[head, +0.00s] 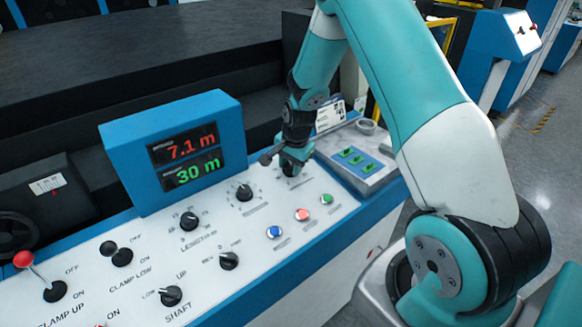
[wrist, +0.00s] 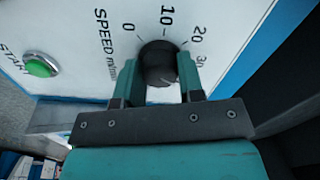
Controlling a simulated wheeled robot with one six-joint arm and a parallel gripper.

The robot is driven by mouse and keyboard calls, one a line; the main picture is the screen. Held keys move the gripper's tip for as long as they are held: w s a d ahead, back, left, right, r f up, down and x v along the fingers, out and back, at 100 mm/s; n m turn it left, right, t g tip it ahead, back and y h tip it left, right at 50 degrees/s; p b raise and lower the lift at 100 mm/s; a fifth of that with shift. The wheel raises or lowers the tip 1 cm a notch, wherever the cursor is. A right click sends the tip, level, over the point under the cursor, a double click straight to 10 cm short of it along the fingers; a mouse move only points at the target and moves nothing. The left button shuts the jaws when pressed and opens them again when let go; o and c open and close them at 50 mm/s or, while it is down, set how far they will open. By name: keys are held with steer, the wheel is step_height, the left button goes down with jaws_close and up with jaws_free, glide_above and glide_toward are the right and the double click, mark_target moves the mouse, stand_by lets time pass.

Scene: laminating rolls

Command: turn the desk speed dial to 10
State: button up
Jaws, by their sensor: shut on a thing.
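The speed dial (wrist: 159,60) is a black round knob on the white panel, marked "SPEED m/min" with 0, 10, 20 and 30 around it in the wrist view. My gripper (wrist: 158,78) is shut on the dial, one teal finger on each side of it. Which mark the dial points to is too dark to tell. In the head view my gripper (head: 291,155) reaches down to the far right end of the desk, and the dial (head: 290,171) is mostly hidden under it.
A blue display box (head: 225,130) reads 7.1 m and 30 m. Green (head: 326,199), red (head: 302,215) and blue (head: 274,232) buttons stand in front of my gripper. Another black knob (head: 244,193) is to its left.

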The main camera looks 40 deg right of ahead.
steer(key=n+b, duration=0.2)
steer(key=n, duration=0.5)
steer(key=n+b, duration=0.1)
steer(key=n, duration=0.3)
steer(key=n+b, duration=0.1)
steer(key=n, duration=0.2)
steer(key=shift+n, duration=0.3)
steer(key=n+b, duration=0.1)
steer(key=n, duration=0.3)
steer(key=shift+n, duration=0.3)
steer(key=shift+n+b, duration=0.35)
steer(key=shift+n, duration=1.75)
steer(key=o, duration=0.9)
steer(key=shift+r, duration=0.1)
